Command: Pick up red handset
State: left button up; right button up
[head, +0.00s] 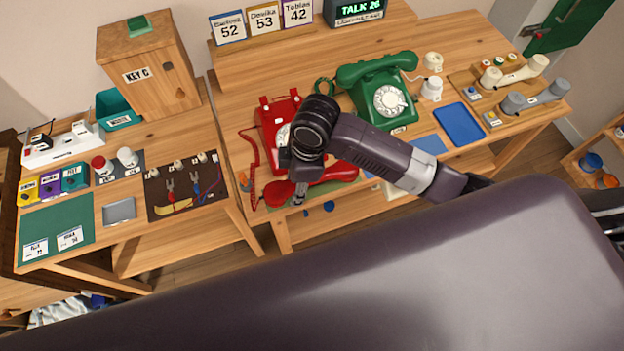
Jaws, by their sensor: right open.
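The red handset (326,176) lies on a green mat near the front edge of the middle table, its round left end (278,193) showing. My right gripper (299,190) is over the left part of the handset, pointing down, its jaws open. My own wrist and forearm hide part of the handset, and I cannot tell whether the fingers touch it. The red dial phone (270,118) stands just behind, partly covered by my arm. Its cord (254,170) hangs down on the left. My left gripper is not in view.
A green dial phone (382,92) stands to the right behind my arm. A blue tray (459,123) and pale handsets (522,74) lie further right. A left table carries a wooden key box (150,75), tools and a grey tray (119,211). A gap separates the two tables.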

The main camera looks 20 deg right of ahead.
jog(key=w+d, duration=0.1)
jog(key=w+d+r+n+h, duration=0.1)
jog(key=d, duration=0.1)
jog(key=w+d+r+n, duration=0.1)
jog(key=d, duration=0.1)
jog(key=shift+w+d+g+h, duration=0.1)
jog(key=shift+w+g+h, duration=0.1)
jog(key=shift+g+h, duration=0.2)
jog(key=shift+d+f, duration=0.1)
notch_tip(320, 180, down, 7)
jog(key=shift+f+p, duration=0.2)
jog(key=shift+p, duration=0.95)
grip_shut()
